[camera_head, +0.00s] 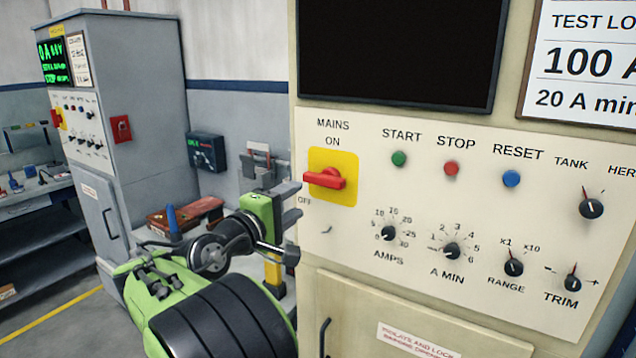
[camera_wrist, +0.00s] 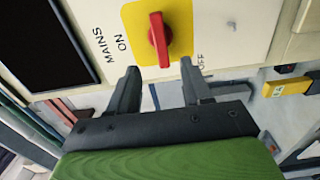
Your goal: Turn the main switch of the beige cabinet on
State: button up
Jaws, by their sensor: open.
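The beige cabinet (camera_head: 460,290) fills the right of the head view. Its main switch (camera_head: 326,179) is a red handle on a yellow plate (camera_head: 333,160), with MAINS ON printed above and OFF at the lower left. The handle lies about horizontal across the plate, its knob end to the left. In the wrist view the switch (camera_wrist: 160,40) lies just beyond the fingertips, between their lines. My gripper (camera_head: 291,222) is open and empty, to the lower left of the switch. Its two fingers (camera_wrist: 158,75) point at the panel and look apart from the handle.
Green, red and blue buttons (camera_head: 452,168) and several black knobs (camera_head: 451,251) sit right of the switch. A dark screen (camera_head: 395,45) is above. A grey cabinet (camera_head: 150,60) with its own red switch stands at the left, with a workbench (camera_head: 30,190) beyond.

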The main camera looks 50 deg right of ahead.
aim_at(323, 183)
jog(key=d, duration=0.3)
jog(key=d+p, duration=0.1)
jog(key=d, duration=0.3)
jog(key=w+d, duration=0.1)
jog(key=d, duration=0.3)
jog(key=shift+d, duration=0.1)
grip_shut()
